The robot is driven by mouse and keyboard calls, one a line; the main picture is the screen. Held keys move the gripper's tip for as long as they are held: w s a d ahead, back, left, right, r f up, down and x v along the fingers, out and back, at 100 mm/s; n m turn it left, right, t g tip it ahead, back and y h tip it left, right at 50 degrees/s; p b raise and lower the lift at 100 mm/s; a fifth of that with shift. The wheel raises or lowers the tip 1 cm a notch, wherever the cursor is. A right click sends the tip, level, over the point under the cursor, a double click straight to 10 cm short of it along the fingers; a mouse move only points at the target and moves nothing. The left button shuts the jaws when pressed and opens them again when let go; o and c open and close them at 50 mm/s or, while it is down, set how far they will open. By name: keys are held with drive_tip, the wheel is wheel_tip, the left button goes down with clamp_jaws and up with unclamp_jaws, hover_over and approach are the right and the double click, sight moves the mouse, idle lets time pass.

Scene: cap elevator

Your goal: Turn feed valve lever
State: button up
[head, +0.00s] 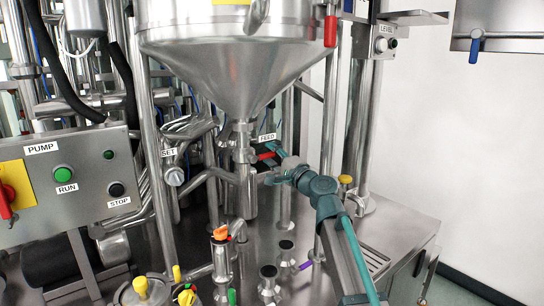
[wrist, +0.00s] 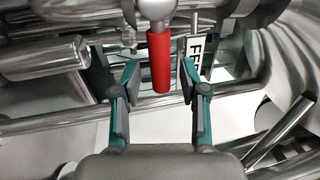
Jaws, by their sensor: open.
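The feed valve lever has a red handle (head: 266,155), beside the FEED label (head: 267,137) below the steel hopper cone. In the wrist view the red handle (wrist: 160,62) hangs from a round metal end, between the two fingers. My gripper (head: 275,170) reaches in from the right in the head view and partly overlaps the valve area. In the wrist view my gripper (wrist: 159,80) is open, with a visible gap on each side of the handle. The label (wrist: 194,58) is partly hidden behind the right finger.
The hopper (head: 240,55) hangs above, with pipes and posts around the valve. The PUMP panel (head: 70,180) is at left. A capped fitting (head: 221,245) and several small fittings stand on the steel table (head: 395,225). Clear space lies at right.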

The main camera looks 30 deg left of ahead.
drive_tip(key=shift+d, duration=0.15)
drive_tip(key=v, duration=1.1)
drive_tip(key=shift+d, duration=0.35)
drive_tip(key=shift+s+f, duration=0.15)
